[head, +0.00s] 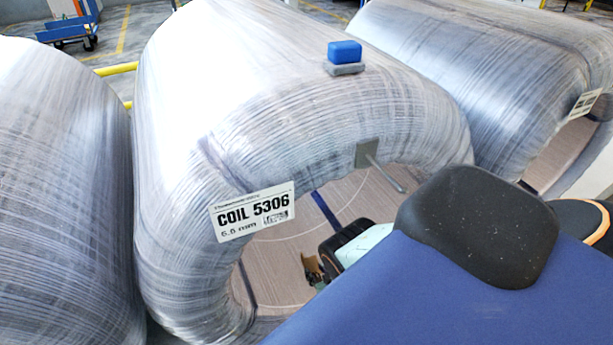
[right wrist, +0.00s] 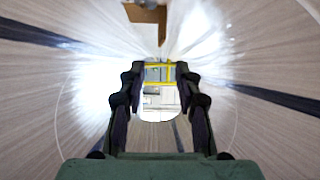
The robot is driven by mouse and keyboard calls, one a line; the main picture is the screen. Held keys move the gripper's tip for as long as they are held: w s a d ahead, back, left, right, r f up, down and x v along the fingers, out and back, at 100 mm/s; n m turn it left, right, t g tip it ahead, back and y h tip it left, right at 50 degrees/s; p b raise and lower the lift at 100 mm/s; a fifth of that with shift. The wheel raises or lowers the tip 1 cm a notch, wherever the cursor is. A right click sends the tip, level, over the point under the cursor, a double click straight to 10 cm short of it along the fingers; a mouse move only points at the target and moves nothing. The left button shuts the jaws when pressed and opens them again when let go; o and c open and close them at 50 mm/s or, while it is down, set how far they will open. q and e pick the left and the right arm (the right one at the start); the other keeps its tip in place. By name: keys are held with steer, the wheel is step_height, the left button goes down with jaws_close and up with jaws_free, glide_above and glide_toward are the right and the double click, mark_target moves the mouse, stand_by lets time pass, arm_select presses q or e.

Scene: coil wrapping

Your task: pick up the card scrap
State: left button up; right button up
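The brown card scrap (right wrist: 147,14) shows at the top edge of the right wrist view, inside the bore of a wrapped coil, partly cut off by the frame. In the head view a small brown patch (head: 309,262), which looks like the scrap, shows in the bore of coil 5306 (head: 180,150). My right gripper (right wrist: 159,76) is open and empty inside the bore, its fingers apart and pointing along it. The scrap lies above the fingertips in that picture, apart from them. In the head view my right arm covers much of the gripper. My left gripper is not in view.
Coils stand close on the left (head: 60,200) and right (head: 480,60). A blue block (head: 344,51) on a grey pad sits on top of the middle coil. A grey rod with a plate (head: 370,157) sticks out at the bore's rim. The bore's far end is open.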

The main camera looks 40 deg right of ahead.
mark_target(305, 262)
steer(key=shift+f+b+x, duration=0.25)
steer(key=shift+b+x, duration=0.5)
steer(key=shift+x, duration=0.5)
steer(key=b+x, duration=0.1)
steer(key=x, duration=0.1)
steer(key=b+x, duration=0.1)
steer(key=b, duration=0.1)
steer(key=shift+w+f, duration=0.2)
steer(key=shift+f, duration=0.3)
steer(key=shift+w+d+b, duration=0.1)
steer(key=shift+w+b, duration=0.25)
steer(key=shift+w, duration=0.1)
jaws_close()
